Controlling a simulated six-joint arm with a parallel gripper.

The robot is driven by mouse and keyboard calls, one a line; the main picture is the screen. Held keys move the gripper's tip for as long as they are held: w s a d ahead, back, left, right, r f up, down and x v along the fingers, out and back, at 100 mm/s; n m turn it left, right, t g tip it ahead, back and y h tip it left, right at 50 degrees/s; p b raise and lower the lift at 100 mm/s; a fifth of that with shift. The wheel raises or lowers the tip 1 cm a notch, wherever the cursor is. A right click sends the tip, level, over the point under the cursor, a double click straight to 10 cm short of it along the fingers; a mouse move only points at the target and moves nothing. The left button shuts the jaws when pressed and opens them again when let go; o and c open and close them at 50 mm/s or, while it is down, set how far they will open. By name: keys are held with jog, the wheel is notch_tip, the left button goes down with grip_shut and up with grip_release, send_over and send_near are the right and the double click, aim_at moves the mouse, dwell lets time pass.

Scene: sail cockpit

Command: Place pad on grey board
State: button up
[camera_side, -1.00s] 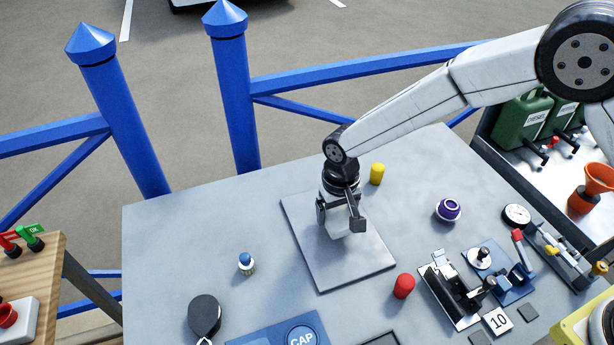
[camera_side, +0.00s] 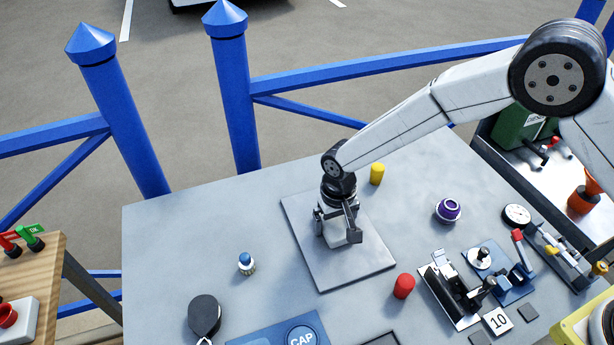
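The grey board (camera_side: 362,258) is a flat square plate on the grey table. My gripper (camera_side: 337,232) points down over the board's upper middle, with its two dark fingers apart. A pale, block-like piece, which I take to be the pad (camera_side: 335,238), shows between the fingers. My gripper appears shut on it. It is low at the board, but whether its underside touches the board cannot be told. The fingers hide part of it.
A yellow cylinder (camera_side: 377,174) stands behind the board and a red cylinder (camera_side: 403,286) at its front right. A purple round item (camera_side: 448,210) and clamp-like fixtures (camera_side: 450,290) lie to the right. A blue-topped bottle (camera_side: 246,263) stands left. The table's left back is clear.

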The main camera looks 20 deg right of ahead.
aim_at(336, 221)
jog(key=shift+r, duration=0.1)
notch_tip(336, 221, up, 12)
dwell(0.8)
jog(key=shift+d+r, duration=0.1)
dwell(0.4)
jog(key=s+d+r+t, duration=0.1)
jog(key=s+d, duration=0.7)
jog(key=d, duration=0.4)
jog(key=s+d+r+t, duration=0.1)
jog(key=s+d, duration=0.7)
jog(key=d, duration=0.4)
jog(key=shift+d+t, duration=0.15)
jog(key=shift+t, duration=0.15)
